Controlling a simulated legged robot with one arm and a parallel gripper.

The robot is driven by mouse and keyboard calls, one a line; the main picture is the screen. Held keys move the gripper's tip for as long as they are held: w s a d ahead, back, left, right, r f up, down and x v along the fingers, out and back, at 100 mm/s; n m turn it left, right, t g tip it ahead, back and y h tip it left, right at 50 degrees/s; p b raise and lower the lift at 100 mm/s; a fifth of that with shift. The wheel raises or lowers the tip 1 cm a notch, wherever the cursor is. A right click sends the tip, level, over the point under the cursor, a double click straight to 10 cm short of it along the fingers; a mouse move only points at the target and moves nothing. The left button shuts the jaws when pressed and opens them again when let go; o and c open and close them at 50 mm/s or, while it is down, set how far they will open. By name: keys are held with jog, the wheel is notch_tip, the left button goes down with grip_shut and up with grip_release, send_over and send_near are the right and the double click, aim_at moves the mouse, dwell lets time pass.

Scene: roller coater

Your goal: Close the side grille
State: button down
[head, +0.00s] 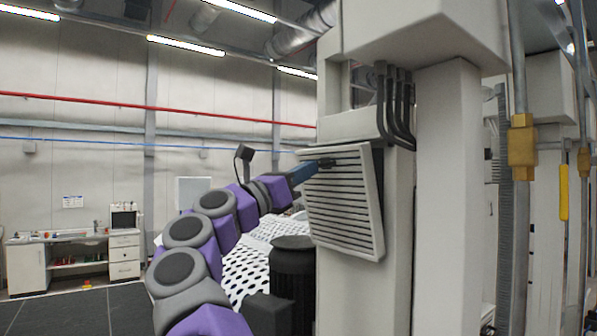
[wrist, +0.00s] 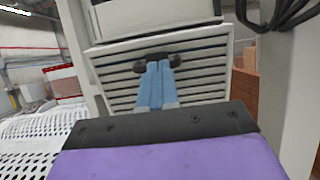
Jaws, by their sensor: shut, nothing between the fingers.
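The side grille (head: 345,215) is a pale slatted panel on the side of the white machine housing. A dark gap shows between its right edge and the housing, seemingly wider toward the top, so the grille stands slightly tilted out. In the wrist view the grille (wrist: 205,80) fills the upper middle. My gripper (head: 318,166) is at the upper part of the grille, by the handle. Its blue fingers (wrist: 158,68) are shut together and empty, with tips at the handle; whether they touch it I cannot tell.
A white perforated surface (head: 245,265) lies to the left. Black hoses (head: 395,105) run above the grille's right side. A workbench (head: 75,258) stands far left, with open floor before it.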

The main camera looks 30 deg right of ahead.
jog(key=p+x, duration=0.2)
jog(key=x, duration=0.2)
jog(key=shift+d+r, duration=0.2)
jog(key=shift+d, duration=0.1)
dwell(0.7)
jog(key=shift+f, duration=0.1)
